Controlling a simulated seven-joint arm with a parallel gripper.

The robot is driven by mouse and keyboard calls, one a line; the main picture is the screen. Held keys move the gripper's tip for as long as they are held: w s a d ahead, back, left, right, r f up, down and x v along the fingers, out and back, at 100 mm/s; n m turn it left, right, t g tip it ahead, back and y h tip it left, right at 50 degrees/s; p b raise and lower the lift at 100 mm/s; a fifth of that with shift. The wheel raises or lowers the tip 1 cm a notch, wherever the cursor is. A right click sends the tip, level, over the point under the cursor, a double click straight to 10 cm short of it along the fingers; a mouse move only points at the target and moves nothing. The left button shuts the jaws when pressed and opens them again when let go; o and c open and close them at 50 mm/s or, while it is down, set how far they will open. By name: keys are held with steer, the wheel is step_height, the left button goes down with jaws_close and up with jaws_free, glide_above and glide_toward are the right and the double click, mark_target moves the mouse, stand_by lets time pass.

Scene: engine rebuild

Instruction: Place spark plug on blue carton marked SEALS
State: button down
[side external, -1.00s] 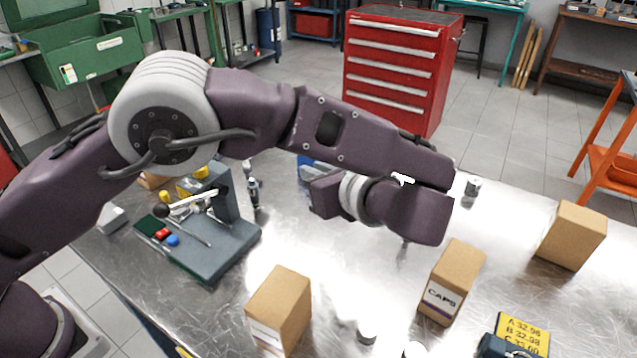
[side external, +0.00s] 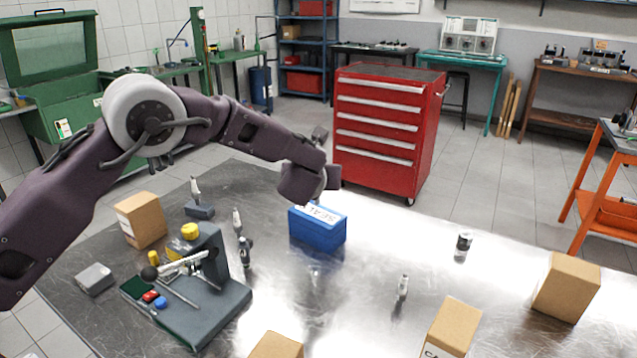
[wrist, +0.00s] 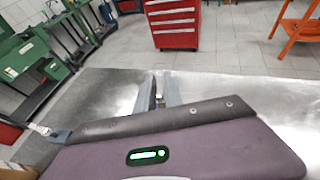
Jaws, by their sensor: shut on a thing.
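The blue carton (side external: 318,236) stands on the metal table in the side view. Its white top label reads SEAL, partly covered by my wrist. My gripper is just above the carton's top; in the side view its fingers are mostly hidden behind my wrist. In the wrist view my gripper (wrist: 162,92) is shut on a small, narrow part, apparently the spark plug (wrist: 160,100). Whether it touches the carton is hidden. Other plug-like parts stand on the table, one right of the carton (side external: 402,287) and one to its left (side external: 237,222).
A grey fixture (side external: 205,300) with a lever stands left of the carton. Brown cartons stand at left (side external: 141,220), front (side external: 452,326) and right (side external: 567,287). A small can (side external: 464,243) stands right. The table between carton and can is clear.

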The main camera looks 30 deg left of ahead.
steer(key=shift+f, duration=0.95)
steer(key=c, duration=1.5)
jaws_free()
steer(key=shift+f, duration=0.1)
steer(key=shift+o, duration=0.2)
